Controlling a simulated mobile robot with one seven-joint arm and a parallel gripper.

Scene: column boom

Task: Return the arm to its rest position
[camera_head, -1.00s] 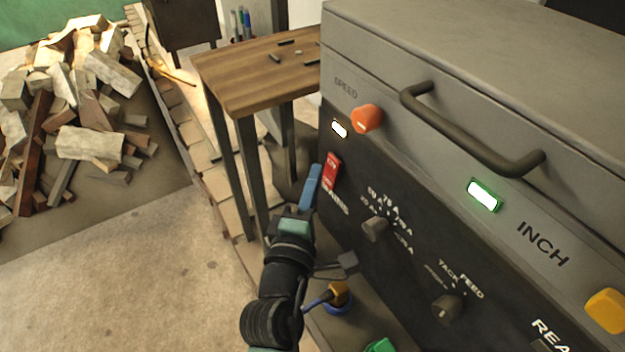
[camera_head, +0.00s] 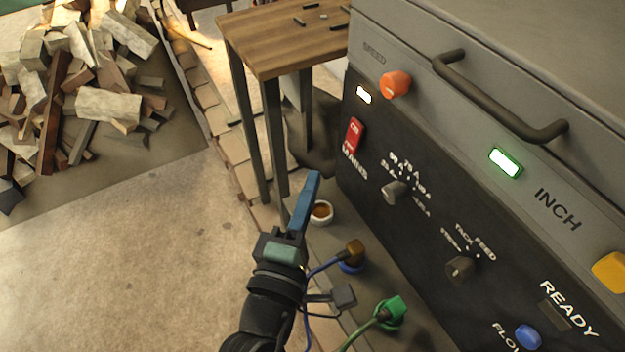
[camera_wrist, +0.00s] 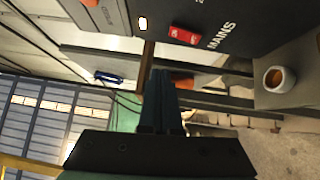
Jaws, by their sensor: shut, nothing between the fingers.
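My gripper (camera_head: 311,186) is shut and empty, its blue fingers pointing up in the head view. It is in front of the dark control panel (camera_head: 425,235), apart from it as far as I can see. In the wrist view my shut gripper (camera_wrist: 160,78) points up the middle of the picture. The red MAINS switch (camera_head: 354,135) is up and right of the fingertips; it also shows at the top of the wrist view (camera_wrist: 184,35). My arm comes in from the bottom of the head view.
A wooden table (camera_head: 280,45) stands behind. A white cup (camera_head: 321,212) is just right of the fingers. A blue-ringed plug (camera_head: 352,258) and green plug (camera_head: 390,312) are right of my wrist. A rubble pile (camera_head: 85,85) lies left; the floor (camera_head: 130,260) between is clear.

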